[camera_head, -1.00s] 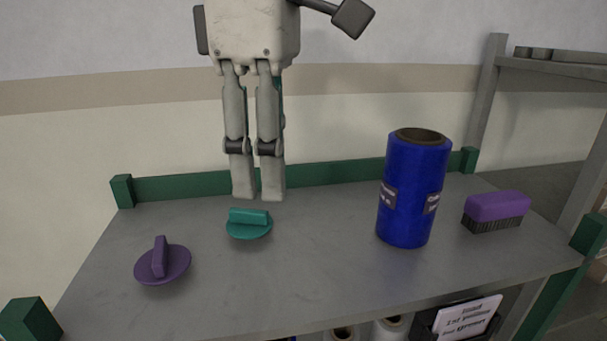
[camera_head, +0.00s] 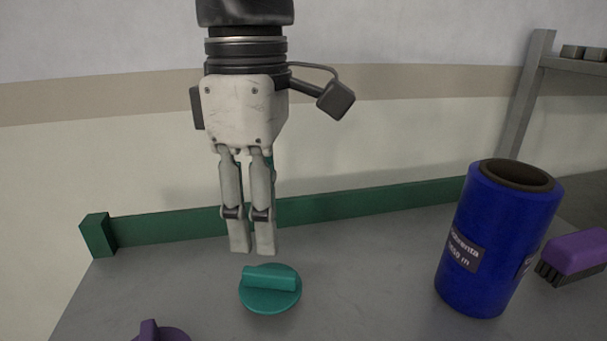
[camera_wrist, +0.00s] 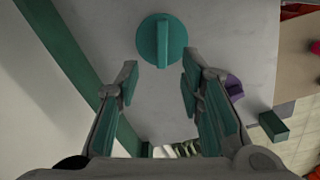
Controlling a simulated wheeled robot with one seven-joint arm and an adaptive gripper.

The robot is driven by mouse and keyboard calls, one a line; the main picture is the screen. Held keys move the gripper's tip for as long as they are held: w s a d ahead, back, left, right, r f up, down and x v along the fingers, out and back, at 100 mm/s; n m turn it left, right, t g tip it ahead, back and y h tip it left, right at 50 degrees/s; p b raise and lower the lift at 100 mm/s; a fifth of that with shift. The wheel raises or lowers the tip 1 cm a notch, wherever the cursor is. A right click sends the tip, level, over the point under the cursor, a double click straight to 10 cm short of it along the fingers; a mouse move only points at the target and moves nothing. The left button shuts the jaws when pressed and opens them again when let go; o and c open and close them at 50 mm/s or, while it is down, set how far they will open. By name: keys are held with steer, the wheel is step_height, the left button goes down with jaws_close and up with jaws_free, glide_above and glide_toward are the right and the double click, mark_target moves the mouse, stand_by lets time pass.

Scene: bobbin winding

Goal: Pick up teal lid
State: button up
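The teal lid (camera_head: 270,290) is a round disc with a raised bar handle, lying flat on the grey shelf top, handle up. My gripper (camera_head: 252,250) points down above the shelf, just behind and left of the lid in the head view, apart from it. In the wrist view the teal lid (camera_wrist: 162,40) lies beyond the fingertips, roughly centred between them, with its handle running up and down the picture. My gripper (camera_wrist: 159,76) is open there, with nothing between its fingers.
A purple lid (camera_head: 162,335) is cut off at the bottom edge. A green rail (camera_head: 350,205) runs along the back, with a corner post (camera_head: 97,236). The shelf around the teal lid is clear.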

mark_target(269, 272)
steer(key=f, duration=0.7)
steer(key=shift+s+d+f, duration=0.1)
steer(key=shift+s+d, duration=0.05)
steer(key=shift+d, duration=0.1)
jaws_close()
